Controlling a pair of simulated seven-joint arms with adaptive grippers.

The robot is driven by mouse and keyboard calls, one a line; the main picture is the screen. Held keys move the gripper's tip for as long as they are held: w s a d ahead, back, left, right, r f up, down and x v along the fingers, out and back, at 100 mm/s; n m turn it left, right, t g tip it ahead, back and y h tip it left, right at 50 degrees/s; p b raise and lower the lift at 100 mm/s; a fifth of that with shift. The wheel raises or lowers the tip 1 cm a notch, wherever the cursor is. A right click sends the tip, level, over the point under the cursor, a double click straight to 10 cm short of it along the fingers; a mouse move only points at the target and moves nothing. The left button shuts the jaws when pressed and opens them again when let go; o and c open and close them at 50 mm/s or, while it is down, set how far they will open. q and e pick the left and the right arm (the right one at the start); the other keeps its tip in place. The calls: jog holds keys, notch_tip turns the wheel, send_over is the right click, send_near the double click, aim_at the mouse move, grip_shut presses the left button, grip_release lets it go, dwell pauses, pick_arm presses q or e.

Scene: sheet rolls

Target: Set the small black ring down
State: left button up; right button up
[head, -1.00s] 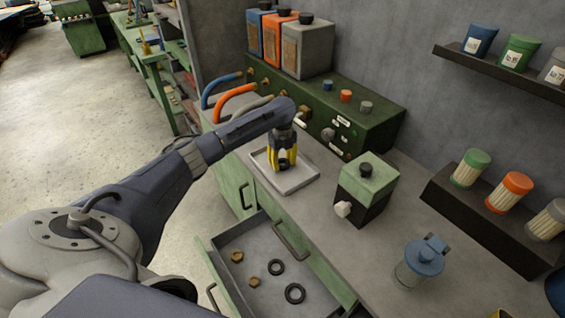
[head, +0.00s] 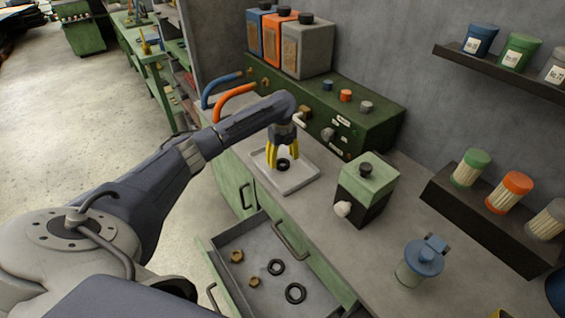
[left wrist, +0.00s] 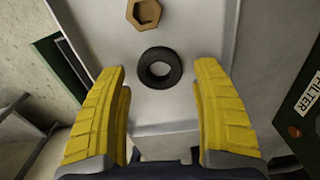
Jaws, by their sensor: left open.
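The small black ring (head: 283,169) lies on the grey tray (head: 306,180) on the bench; it also shows in the left wrist view (left wrist: 160,84), flat on the tray floor. My left gripper (head: 283,161) is open above the tray, its yellow fingers spread on either side of the ring. In the left wrist view the fingers (left wrist: 162,75) are clear of the ring. A brass hex nut (left wrist: 134,14) lies close to the ring on the tray. Of my right gripper, only a yellow sliver seems to show at the bottom edge of the head view.
An open drawer (head: 236,274) below holds two black rings and two brass nuts. A green-topped box (head: 368,187) stands right of the tray, and a blue-lidded jar (head: 423,259) nearer. The green control panel (head: 373,128) is behind the tray.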

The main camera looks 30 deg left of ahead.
aim_at(282, 162)
pick_arm(q)
notch_tip(282, 162, up, 10)
jog(key=shift+r, duration=0.15)
dwell(0.3)
